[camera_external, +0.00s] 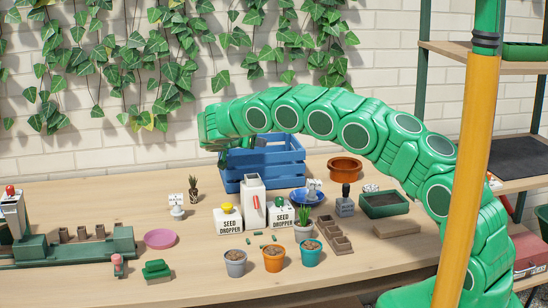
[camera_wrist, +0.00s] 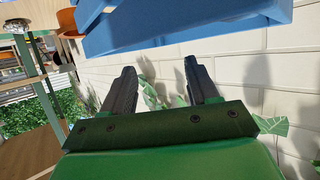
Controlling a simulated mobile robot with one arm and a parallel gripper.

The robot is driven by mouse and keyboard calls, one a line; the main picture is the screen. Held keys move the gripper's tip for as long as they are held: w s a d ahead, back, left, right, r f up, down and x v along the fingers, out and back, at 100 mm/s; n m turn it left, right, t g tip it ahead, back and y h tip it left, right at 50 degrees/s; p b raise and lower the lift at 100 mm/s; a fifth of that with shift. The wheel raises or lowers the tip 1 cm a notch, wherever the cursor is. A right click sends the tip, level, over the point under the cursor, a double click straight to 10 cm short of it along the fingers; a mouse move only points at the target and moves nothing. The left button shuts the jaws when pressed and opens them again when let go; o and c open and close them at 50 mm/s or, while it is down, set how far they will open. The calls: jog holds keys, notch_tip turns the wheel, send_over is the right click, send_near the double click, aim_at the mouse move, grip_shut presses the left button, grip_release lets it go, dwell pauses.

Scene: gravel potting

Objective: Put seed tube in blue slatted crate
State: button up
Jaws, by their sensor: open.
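The blue slatted crate (camera_external: 285,176) stands on the bench against the wall. Its slats (camera_wrist: 180,25) fill the top of the wrist view. My gripper (camera_wrist: 159,66) is open, with its two dark fingers apart and nothing between them. In the external view my arm arches over the bench, and its end is by the crate's upper left side; the fingers are mostly hidden there. Several small green tube-like pieces (camera_external: 274,238) lie on the bench in front of the seed droppers; I cannot tell whether one is the seed tube. The crate's inside is hidden.
Two seed droppers (camera_external: 228,221), a white box (camera_external: 253,194) and a blue bowl (camera_external: 308,195) stand before the crate. Grey (camera_external: 235,263), orange (camera_external: 272,259) and teal (camera_external: 311,253) pots are in front. The bench left of the crate is fairly clear.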

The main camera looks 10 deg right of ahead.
jog(key=v, duration=0.8)
jog(key=shift+s+a, duration=0.1)
